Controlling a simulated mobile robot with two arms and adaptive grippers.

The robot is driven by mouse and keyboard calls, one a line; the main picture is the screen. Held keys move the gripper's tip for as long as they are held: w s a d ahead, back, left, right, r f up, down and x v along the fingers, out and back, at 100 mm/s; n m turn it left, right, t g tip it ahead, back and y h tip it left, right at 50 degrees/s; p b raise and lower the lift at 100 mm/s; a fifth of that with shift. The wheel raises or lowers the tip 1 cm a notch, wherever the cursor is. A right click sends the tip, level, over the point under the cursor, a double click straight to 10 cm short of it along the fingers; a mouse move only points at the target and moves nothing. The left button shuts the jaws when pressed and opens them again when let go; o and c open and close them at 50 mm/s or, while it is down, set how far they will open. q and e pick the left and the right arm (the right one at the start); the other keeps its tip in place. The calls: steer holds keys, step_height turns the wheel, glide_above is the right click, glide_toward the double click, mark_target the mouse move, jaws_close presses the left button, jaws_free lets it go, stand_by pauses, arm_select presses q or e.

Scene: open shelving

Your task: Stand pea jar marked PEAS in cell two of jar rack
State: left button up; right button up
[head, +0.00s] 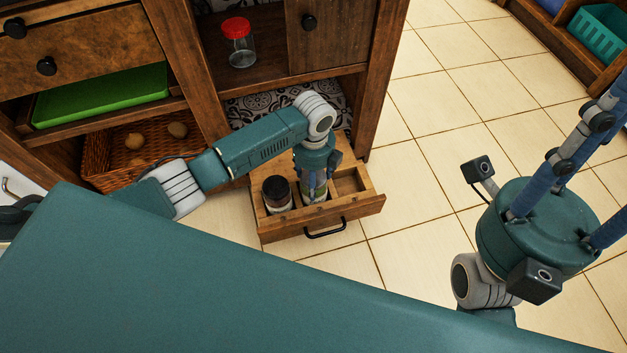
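A pulled-out wooden drawer with divided cells (375,203), which looks like the jar rack, stands low in front of the shelving. A dark-lidded jar (277,194) stands in its left cell. A greenish jar (314,196) is at the middle cell, mostly hidden by my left gripper (316,188). That gripper points down with its fingers at this jar; whether they grip it is unclear. The right cell (347,183) looks empty. No PEAS marking is readable. My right gripper (612,165) is at the right, its fingers spread and partly out of frame, with nothing seen between them.
A red-lidded clear jar (239,48) stands on the shelf above. A green tray (100,95) and a wicker basket (125,150) with roundish items are at left. A teal crate (597,35) is at upper right. The tiled floor right of the drawer is clear.

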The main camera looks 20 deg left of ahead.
arm_select(q)
steer(key=shift+w+r, duration=0.1)
steer(key=shift+r, duration=0.05)
steer(key=o, duration=1.9)
steer(key=shift+o, duration=0.2)
